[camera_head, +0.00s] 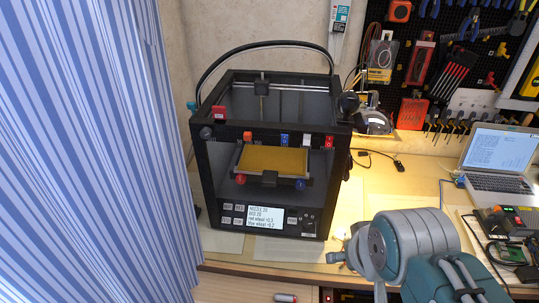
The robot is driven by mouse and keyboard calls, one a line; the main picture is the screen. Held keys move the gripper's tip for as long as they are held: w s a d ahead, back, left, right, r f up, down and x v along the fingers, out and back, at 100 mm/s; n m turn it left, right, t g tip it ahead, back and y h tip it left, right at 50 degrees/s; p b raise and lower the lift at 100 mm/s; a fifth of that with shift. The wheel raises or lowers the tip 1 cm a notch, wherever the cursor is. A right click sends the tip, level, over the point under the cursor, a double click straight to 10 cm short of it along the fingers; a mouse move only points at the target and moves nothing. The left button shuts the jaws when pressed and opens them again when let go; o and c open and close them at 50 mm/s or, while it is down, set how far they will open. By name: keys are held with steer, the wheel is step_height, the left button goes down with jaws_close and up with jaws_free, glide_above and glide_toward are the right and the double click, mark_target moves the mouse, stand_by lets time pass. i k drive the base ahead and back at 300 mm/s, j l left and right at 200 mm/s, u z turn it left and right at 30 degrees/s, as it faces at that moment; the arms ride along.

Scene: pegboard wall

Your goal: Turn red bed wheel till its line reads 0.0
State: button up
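The red bed wheel (241,179) sits under the front left of the yellow bed plate (272,160) in the black 3D printer (214,185). A blue wheel (300,184) is under the bed's front right. The screen (264,217) on the printer's lower front has small text; its red wheel line seems to read 0.3, and the sign is hard to make out. My gripper (337,257) is in front of the printer's lower right corner, below, right of and apart from the red wheel. Its fingers are small and partly hidden by my wrist.
Coloured clips or tags (285,140) line the printer's upper front bar. A striped curtain (90,150) hangs at the left. A laptop (495,165) and a green circuit board (509,253) lie on the right. Tools hang on the pegboard (460,50). The table front below the printer is mostly clear.

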mark_target(240, 179)
steer(key=k+j+z, duration=0.25)
steer(key=z, duration=0.15)
steer(key=k+j+z, duration=0.2)
steer(key=z, duration=0.25)
